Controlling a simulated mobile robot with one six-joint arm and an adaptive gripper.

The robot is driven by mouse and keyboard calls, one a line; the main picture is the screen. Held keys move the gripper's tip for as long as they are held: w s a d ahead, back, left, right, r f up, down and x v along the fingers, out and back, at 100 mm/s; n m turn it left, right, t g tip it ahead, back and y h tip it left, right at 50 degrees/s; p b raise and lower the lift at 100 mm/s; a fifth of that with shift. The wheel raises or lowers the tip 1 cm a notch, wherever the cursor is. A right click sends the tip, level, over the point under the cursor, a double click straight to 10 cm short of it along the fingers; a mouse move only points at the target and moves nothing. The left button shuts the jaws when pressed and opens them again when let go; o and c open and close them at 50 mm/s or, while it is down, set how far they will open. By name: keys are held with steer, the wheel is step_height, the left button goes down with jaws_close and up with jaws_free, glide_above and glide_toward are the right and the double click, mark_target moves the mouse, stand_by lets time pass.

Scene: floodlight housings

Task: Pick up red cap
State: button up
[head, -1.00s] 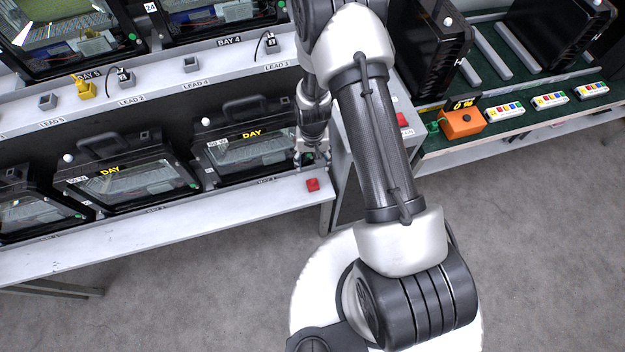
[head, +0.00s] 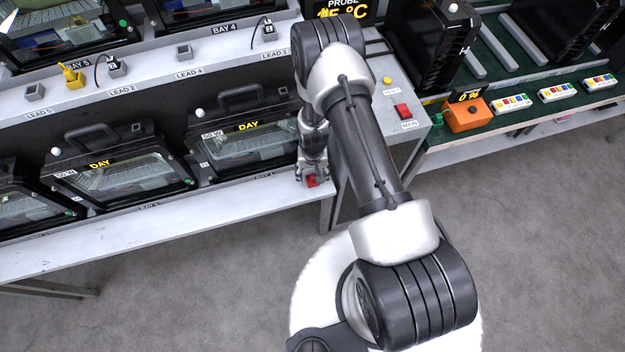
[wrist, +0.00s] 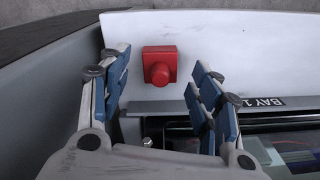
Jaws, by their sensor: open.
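The red cap (wrist: 160,66) is a square red piece with a round knob. It lies on the white bench shelf near its right end, in front of the floodlight housing at the right of the row. In the head view the red cap (head: 311,181) is partly covered by my gripper (head: 312,178). In the wrist view my gripper (wrist: 155,85) is open, with a blue-padded finger on either side of the cap's line. The cap shows between and a little beyond the fingertips, apart from both. Nothing is held.
A floodlight housing (head: 243,140) with a handle stands just behind the cap. A grey side wall (wrist: 50,95) rises close to the left finger in the wrist view. A red button (head: 403,110) and an orange box (head: 467,116) are further right. The shelf front (head: 230,207) is clear.

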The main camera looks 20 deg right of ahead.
step_height(320, 180, down, 2)
steer(key=shift+f, duration=0.1)
steer(key=shift+c, duration=0.5)
steer(key=c, duration=1)
